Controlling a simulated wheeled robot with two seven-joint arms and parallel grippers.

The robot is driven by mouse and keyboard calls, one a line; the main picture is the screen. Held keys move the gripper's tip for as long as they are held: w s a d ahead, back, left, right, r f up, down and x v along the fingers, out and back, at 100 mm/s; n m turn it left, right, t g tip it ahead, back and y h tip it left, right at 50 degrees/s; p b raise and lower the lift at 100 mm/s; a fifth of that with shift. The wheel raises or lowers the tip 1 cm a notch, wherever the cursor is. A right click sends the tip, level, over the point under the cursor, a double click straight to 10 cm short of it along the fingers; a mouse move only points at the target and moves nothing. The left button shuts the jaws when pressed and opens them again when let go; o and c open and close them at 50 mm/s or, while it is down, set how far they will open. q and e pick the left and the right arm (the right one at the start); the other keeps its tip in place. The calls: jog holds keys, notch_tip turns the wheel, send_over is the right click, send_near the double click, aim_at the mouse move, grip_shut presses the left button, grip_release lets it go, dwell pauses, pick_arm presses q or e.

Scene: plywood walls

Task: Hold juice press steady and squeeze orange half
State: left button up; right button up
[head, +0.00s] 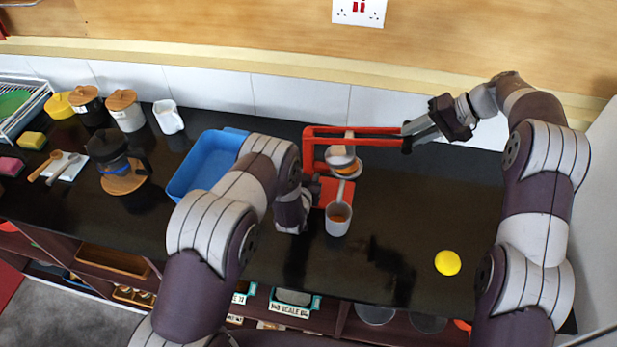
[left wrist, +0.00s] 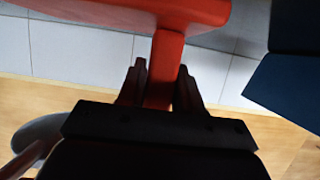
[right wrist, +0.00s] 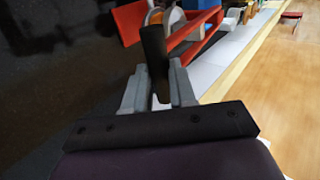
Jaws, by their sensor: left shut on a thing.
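The juice press (head: 308,150) has a red frame, with a red lever reaching right to a black handle. A metal press cup hangs just above an orange half (head: 347,170), of which an orange edge shows. A white cup (head: 338,222) with something orange inside stands in front of the press. My left gripper (head: 306,190) is low at the frame's left side, partly hidden by my arm. In the left wrist view its fingers (left wrist: 160,85) close on a red upright. My right gripper's fingers (right wrist: 158,82) straddle the black handle (right wrist: 154,50); whether they clamp it is unclear.
A blue bin (head: 205,165) stands left of the press, close to my left arm. A yellow disc (head: 447,262) lies front right. The counter between it and the press is clear.

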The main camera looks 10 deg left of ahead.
pick_arm(q)
jog(key=shift+r, duration=0.1)
pick_arm(e)
grip_shut()
jog(key=shift+f, duration=0.15)
jog(key=shift+s+d+f, duration=0.1)
jog(key=shift+d+f, duration=0.1)
jog(key=shift+f, duration=1.15)
jog(key=shift+f, duration=0.15)
